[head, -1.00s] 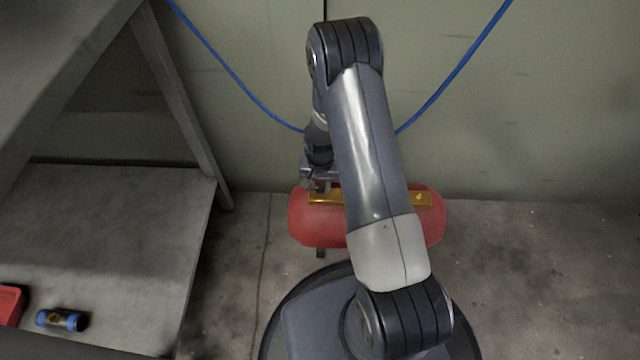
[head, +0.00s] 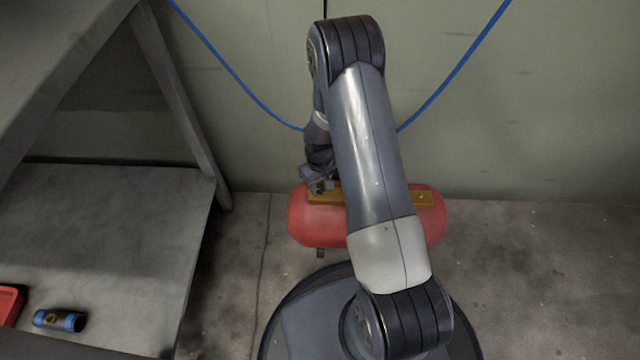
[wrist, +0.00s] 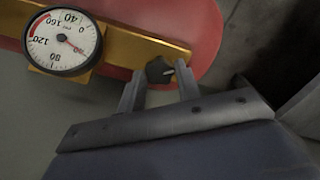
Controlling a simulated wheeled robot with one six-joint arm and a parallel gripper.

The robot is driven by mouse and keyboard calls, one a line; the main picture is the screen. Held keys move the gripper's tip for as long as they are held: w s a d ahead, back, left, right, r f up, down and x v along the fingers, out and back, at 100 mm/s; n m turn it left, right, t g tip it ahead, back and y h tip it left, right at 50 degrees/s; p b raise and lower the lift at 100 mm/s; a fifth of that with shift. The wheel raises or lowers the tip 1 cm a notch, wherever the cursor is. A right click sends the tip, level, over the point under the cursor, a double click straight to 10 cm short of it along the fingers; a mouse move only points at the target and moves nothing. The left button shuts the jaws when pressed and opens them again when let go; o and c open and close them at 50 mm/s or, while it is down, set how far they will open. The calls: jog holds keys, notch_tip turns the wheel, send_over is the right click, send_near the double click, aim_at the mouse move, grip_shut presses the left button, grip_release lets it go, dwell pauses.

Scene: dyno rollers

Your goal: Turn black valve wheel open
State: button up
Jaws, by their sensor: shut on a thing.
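The black valve wheel (wrist: 158,70) is a small dark knob with a pale mark, on a brass bar (wrist: 120,45) in the wrist view. My gripper (wrist: 160,80) has its two fingers around the wheel, one on each side, and is shut on it. In the head view my gripper (head: 320,186) is at the left end of the brass bar (head: 415,197), on top of the red tank (head: 432,222). The wheel is hidden there by my gripper. A round white pressure gauge (wrist: 63,42) is on the bar, left of the wheel in the wrist view.
A grey metal bench (head: 110,230) stands on the left, with a blue-capped cylinder (head: 60,320) and a red object (head: 10,303) on it. A blue hose (head: 225,70) hangs along the back wall. The floor right of the tank is clear.

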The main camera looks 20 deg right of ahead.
aim_at(320, 188)
jog(key=n, duration=0.5)
jog(key=shift+n, duration=0.4)
dwell(0.3)
jog(key=o, duration=1)
jog(key=shift+c, duration=0.2)
jog(key=shift+r, duration=0.1)
notch_tip(320, 188, up, 11)
jog(key=p, duration=0.3)
jog(key=shift+f, duration=0.2)
